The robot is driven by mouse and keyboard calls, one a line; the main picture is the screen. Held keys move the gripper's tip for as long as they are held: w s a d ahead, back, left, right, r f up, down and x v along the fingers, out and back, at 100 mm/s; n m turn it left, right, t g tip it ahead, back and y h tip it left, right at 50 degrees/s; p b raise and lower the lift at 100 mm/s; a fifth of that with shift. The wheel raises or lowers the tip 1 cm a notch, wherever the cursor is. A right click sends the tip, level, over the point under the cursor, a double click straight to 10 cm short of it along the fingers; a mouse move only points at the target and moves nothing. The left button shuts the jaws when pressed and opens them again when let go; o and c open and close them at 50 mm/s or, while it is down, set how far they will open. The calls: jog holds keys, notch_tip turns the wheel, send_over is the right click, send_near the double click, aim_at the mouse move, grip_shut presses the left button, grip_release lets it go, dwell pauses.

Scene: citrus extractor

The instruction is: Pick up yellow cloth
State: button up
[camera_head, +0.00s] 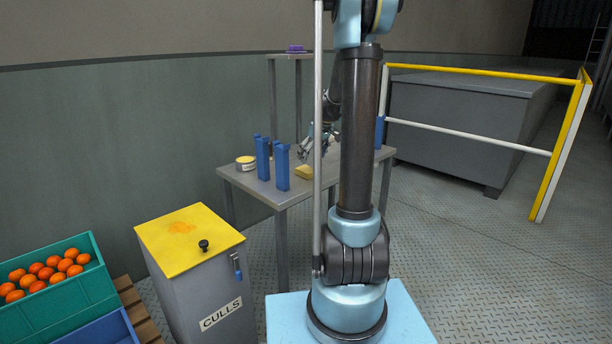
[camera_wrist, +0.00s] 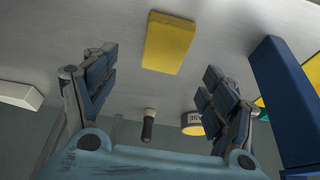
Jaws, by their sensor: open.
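The yellow cloth (camera_head: 304,172) is a small flat folded block lying on the grey metal table (camera_head: 262,187). In the wrist view the yellow cloth (camera_wrist: 168,43) lies beyond and roughly between my fingertips, apart from them. My gripper (camera_head: 308,147) is just above the table near the cloth, partly hidden behind my arm column. In the wrist view my gripper (camera_wrist: 160,85) has its two fingers spread wide with nothing between them.
Blue upright holders (camera_head: 282,167) stand left of the cloth; one blue holder (camera_wrist: 282,100) is close at right in the wrist view. A round yellow-topped tin (camera_head: 245,163) sits at the table's left. A grey culls bin (camera_head: 190,262) stands in front. A yellow-and-white railing (camera_head: 470,72) is behind, right.

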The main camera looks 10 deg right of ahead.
aim_at(307, 169)
jog(key=shift+s+x, duration=0.15)
jog(key=shift+x, duration=1.75)
jog(key=shift+s+x, duration=0.1)
jog(key=shift+x, duration=1.75)
jog(key=shift+a, duration=0.15)
jog(key=c, duration=1.3)
jog(key=shift+o, duration=0.2)
notch_tip(307, 169, up, 10)
